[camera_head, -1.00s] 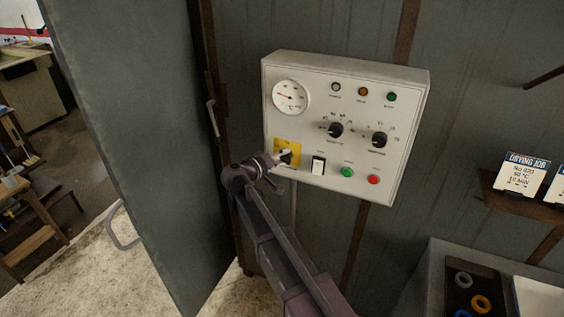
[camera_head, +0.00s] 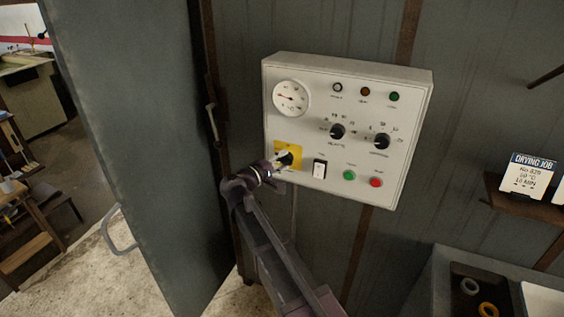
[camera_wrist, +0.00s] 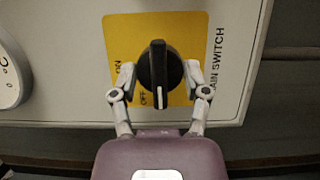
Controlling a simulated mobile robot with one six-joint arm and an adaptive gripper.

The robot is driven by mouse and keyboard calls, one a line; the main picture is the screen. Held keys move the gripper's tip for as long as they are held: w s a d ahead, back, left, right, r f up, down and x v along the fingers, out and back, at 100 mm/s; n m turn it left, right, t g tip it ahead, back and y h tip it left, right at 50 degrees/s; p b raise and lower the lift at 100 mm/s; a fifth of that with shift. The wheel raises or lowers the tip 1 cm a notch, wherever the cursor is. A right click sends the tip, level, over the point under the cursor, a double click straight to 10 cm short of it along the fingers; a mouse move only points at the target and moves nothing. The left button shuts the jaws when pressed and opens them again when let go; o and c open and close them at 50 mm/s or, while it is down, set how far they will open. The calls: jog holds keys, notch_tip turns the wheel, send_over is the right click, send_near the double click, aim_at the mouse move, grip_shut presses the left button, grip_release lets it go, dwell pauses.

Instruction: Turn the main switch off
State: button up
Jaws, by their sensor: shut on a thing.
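The main switch is a black rotary knob (camera_wrist: 158,72) on a yellow plate (camera_wrist: 185,24) lettered MAIN SWITCH, ON and OFF. In the wrist view its grip bar stands upright, and its white line points down, nearer the OFF lettering than the ON lettering. My gripper (camera_wrist: 160,82) has one finger on each side of the knob and is shut on it. In the head view the yellow plate (camera_head: 294,150) is at the lower left of the white control panel (camera_head: 305,75). My gripper (camera_head: 280,162) reaches it from the lower left and covers part of the knob.
Two black dials (camera_head: 338,131) and a gauge (camera_head: 291,97) are above. A grey door (camera_head: 130,130) stands left of my arm.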

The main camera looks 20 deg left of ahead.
jog(key=o, duration=1.2)
jog(key=shift+w, duration=0.1)
jog(key=shift+c, duration=0.2)
jog(key=v, duration=1.2)
